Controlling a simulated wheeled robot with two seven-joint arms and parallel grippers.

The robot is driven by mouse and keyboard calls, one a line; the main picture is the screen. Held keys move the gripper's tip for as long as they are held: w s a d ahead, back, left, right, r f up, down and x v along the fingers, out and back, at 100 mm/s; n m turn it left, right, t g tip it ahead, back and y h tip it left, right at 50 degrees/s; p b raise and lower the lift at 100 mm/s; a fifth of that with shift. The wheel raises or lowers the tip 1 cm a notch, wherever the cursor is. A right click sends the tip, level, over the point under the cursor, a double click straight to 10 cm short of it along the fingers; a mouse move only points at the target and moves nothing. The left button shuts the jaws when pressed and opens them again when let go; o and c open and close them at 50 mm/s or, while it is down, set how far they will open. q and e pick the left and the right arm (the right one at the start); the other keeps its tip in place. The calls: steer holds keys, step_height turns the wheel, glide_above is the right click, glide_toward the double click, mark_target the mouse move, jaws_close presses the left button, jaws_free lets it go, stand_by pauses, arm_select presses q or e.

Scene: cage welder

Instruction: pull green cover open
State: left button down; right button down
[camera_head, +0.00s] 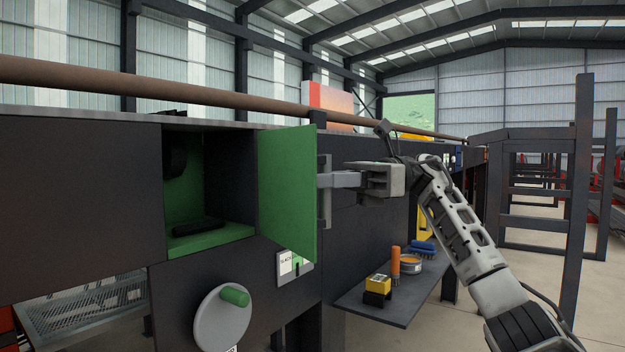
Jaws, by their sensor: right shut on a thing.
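The green cover (287,190) is a hinged door on the dark machine front. It stands swung outward, with its green inner face showing. Behind it, the opening shows a green-lined compartment (208,240) with a dark object lying on its floor. My right gripper (338,180) is at the outer side of the cover and shut on its handle (324,190), a grey bracket on the cover's far face. The fingertips are partly hidden at the handle. My left gripper is not in view.
A grey handwheel (222,318) with a green knob sticks out below the compartment. A dark shelf (385,308) at the lower right holds a yellow-black block, an orange-handled tool, a round tin and a blue brush. A dark frame (580,170) stands at right.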

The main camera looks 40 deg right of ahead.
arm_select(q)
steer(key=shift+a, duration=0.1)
arm_select(e)
steer(key=shift+d, duration=0.1)
steer(key=c, duration=1.8)
jaws_free()
steer(key=shift+o, duration=0.4)
steer(key=shift+w, duration=0.1)
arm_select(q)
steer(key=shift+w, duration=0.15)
arm_select(e)
steer(key=shift+d, duration=0.1)
arm_select(q)
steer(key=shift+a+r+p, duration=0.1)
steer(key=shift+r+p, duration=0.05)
steer(key=shift+p, duration=0.45)
arm_select(e)
steer(key=v, duration=1.1)
steer(key=shift+d, duration=0.4)
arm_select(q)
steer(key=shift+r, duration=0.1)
